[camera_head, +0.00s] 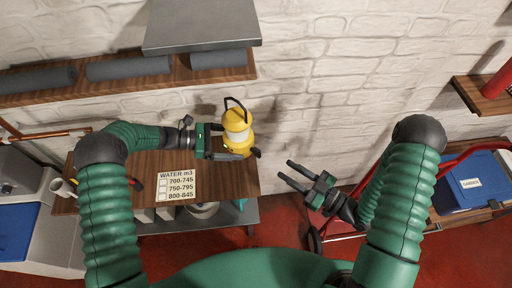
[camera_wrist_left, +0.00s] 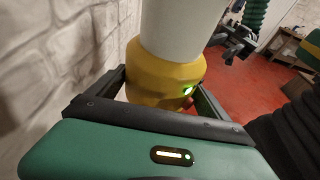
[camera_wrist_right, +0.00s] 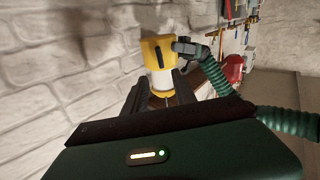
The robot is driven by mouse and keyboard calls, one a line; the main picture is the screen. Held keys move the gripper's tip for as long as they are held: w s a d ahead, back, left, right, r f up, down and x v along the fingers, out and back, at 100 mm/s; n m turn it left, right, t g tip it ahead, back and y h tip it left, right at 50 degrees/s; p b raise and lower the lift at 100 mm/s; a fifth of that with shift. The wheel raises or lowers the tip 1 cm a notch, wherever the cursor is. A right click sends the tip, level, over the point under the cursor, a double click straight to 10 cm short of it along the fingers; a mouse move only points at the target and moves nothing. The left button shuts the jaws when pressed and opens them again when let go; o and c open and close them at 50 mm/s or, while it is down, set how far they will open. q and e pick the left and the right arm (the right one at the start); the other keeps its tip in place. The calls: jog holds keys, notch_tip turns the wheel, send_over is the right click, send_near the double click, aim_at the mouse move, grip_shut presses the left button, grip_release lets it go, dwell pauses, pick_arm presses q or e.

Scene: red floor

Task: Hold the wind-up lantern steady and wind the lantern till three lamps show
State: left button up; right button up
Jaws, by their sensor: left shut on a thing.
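The yellow wind-up lantern (camera_head: 237,122) with a pale globe and dark handle stands upright on the wooden bench, near its right end. My left gripper (camera_head: 232,150) is shut around its yellow base. One small green light glows on the base in the left wrist view (camera_wrist_left: 165,80); no other lit lamp shows there.
A card (camera_head: 176,185) reading WATER m3 with number ranges is at the bench front; a white mug (camera_head: 62,187) is at its left end. A shelf (camera_head: 110,88) with grey rolls hangs above. A red-framed trolley with a blue box (camera_head: 468,184) stands right.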

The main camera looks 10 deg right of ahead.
aim_at(260, 153)
jog(key=x, duration=1.1)
jog(key=shift+s, duration=0.1)
jog(key=shift+c, duration=0.4)
grip_shut()
